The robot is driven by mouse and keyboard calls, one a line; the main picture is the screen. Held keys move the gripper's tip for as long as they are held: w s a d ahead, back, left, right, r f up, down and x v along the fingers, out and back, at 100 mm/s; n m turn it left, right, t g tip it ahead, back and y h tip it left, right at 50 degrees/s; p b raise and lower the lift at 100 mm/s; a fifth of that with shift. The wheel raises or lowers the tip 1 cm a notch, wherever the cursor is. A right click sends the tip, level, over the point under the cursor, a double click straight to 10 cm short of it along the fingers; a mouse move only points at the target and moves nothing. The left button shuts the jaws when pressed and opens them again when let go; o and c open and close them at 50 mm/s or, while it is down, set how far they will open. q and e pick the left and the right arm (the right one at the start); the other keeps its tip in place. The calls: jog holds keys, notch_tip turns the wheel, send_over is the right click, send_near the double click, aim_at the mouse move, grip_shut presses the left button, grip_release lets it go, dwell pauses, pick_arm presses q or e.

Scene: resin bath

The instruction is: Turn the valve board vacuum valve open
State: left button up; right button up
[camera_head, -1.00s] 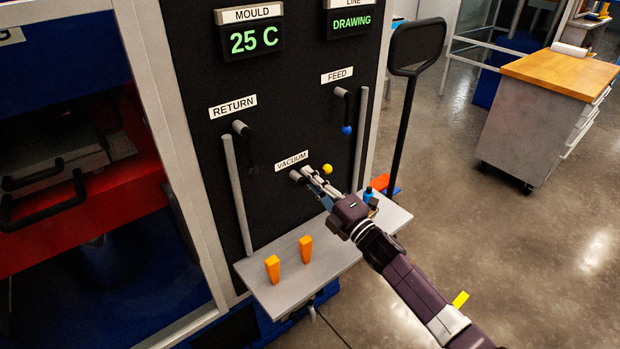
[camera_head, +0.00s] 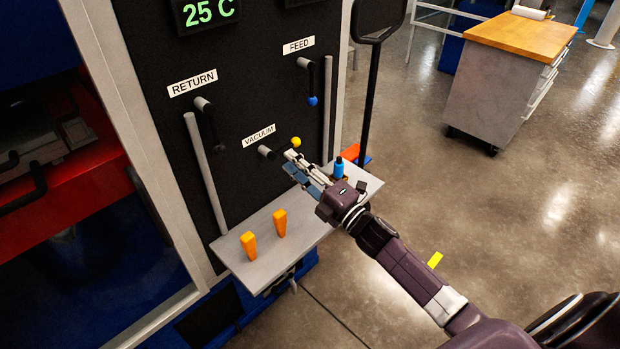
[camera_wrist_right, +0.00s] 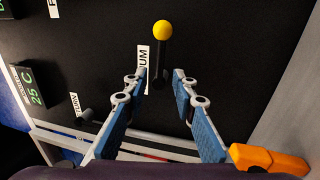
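The vacuum valve is a dark lever with a yellow ball (camera_head: 295,142) at its end, on the black board under the VACUUM label (camera_head: 259,136). In the head view its lever points right and slightly up from a grey hub (camera_head: 265,151). My right gripper (camera_head: 289,162) is open just below and in front of the lever. In the right wrist view the two blue-padded fingers (camera_wrist_right: 157,88) are spread, with the yellow ball (camera_wrist_right: 162,29) and lever beyond the gap between them. Nothing is held, and I cannot tell whether a finger touches the lever. My left gripper is not in view.
The return lever (camera_head: 208,118) and the blue-balled feed lever (camera_head: 311,85) hang down nearby. A shelf (camera_head: 262,268) below carries two orange pegs (camera_head: 279,223) and a blue bottle (camera_head: 338,168). Vertical grey bars (camera_head: 205,175) flank the levers. Open floor lies to the right.

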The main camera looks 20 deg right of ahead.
jog(key=v, duration=0.6)
jog(key=shift+s, duration=0.2)
jog(key=shift+f, duration=0.1)
